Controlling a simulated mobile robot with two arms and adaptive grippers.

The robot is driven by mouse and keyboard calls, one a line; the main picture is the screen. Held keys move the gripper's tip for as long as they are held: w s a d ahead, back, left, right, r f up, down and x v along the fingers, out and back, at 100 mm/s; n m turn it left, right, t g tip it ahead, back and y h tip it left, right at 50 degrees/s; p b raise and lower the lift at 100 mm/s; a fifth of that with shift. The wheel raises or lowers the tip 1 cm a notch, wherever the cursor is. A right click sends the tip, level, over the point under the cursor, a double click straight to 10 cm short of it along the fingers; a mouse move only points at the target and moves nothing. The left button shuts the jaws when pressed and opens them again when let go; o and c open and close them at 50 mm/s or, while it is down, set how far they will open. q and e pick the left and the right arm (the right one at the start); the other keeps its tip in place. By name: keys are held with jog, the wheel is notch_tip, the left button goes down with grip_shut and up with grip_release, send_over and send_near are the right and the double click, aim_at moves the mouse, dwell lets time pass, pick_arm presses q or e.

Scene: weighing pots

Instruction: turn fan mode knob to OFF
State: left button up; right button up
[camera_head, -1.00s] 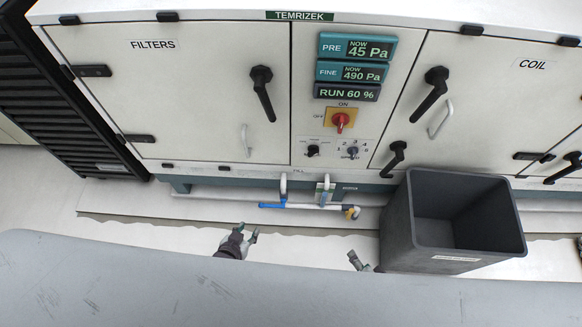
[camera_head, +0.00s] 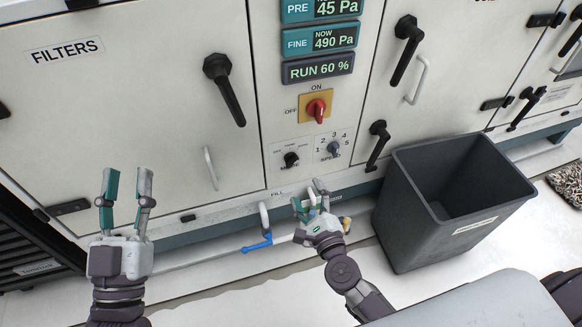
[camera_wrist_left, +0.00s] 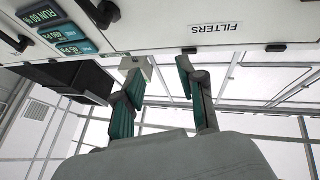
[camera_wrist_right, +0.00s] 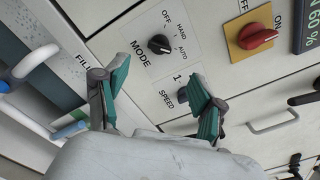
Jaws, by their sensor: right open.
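The black mode knob (camera_head: 291,159) sits on a white label plate low on the cabinet's middle panel. In the right wrist view the mode knob (camera_wrist_right: 160,44) shows close, with OFF, HAND and AUTO marked around it; I cannot tell for sure which mark it points to. My right gripper (camera_head: 308,195) is open and empty, below the knob and apart from it. In the right wrist view its fingers (camera_wrist_right: 160,78) spread below the knob. My left gripper (camera_head: 126,190) is open and empty, in front of the FILTERS door; its fingers also show in the left wrist view (camera_wrist_left: 160,65).
A grey-blue speed knob (camera_head: 334,148) is right of the mode knob. A red switch (camera_head: 317,108) on a yellow plate is above. Pipes with a blue handle (camera_head: 257,243) run below. A grey bin (camera_head: 430,225) stands right. Door handles (camera_head: 224,88) stick out.

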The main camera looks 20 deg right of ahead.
aim_at(294, 164)
jog(key=w, duration=0.9)
jog(key=shift+w+a, duration=0.2)
jog(key=shift+w, duration=0.6)
pick_arm(q)
jog(key=shift+s+r+t, duration=0.55)
jog(key=shift+r+t, duration=0.15)
jog(key=shift+r, duration=0.15)
